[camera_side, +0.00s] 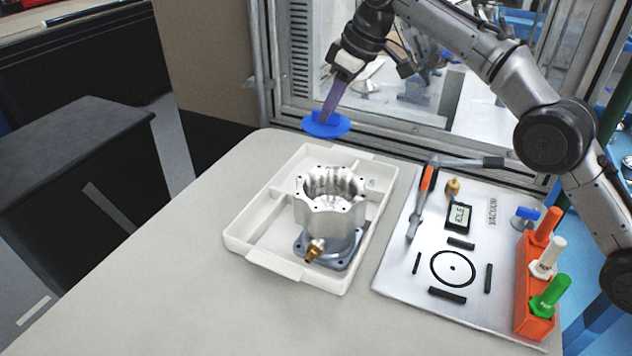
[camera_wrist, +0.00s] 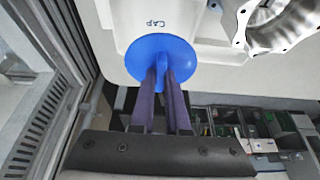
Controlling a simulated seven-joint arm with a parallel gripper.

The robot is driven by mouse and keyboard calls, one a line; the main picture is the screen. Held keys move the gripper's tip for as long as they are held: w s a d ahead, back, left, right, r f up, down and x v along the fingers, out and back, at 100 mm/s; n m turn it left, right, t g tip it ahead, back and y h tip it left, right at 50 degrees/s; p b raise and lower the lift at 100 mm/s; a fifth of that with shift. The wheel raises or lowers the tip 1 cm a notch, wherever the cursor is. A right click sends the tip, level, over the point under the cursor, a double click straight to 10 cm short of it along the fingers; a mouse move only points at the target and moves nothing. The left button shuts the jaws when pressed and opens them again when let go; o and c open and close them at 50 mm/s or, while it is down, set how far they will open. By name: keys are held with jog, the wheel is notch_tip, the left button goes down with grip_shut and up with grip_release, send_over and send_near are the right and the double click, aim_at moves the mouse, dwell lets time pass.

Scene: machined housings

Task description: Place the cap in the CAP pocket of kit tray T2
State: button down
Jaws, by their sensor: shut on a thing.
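My gripper (camera_side: 327,113) is shut on the blue cap (camera_side: 318,128), a round disc, and holds it near the far end of the white kit tray (camera_side: 262,258). In the wrist view my gripper's two purple fingers (camera_wrist: 162,78) pinch the stem of the cap (camera_wrist: 180,48). The cap appears above the tray, overlapping its edge, just below the printed label CAP (camera_wrist: 157,23). The cap hides part of the tray floor there. How high the cap is above the tray is hard to tell. No T2 mark is readable.
A silver machined housing (camera_side: 330,215) with a brass fitting (camera_side: 315,250) stands on a grey base in the tray. The table's left front is clear.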

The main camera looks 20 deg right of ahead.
aim_at(341, 122)
jog(key=w+f, duration=0.1)
jog(key=f, duration=0.2)
jog(key=w+a+f, duration=0.1)
jog(key=shift+w+f, duration=0.25)
jog(key=shift+w, duration=0.1)
jog(key=shift+f, duration=4.85)
jog(key=shift+f, duration=0.1)
jog(key=c, duration=0.9)
grip_release()
jog(key=v, duration=1.2)
jog(key=shift+a, duration=0.15)
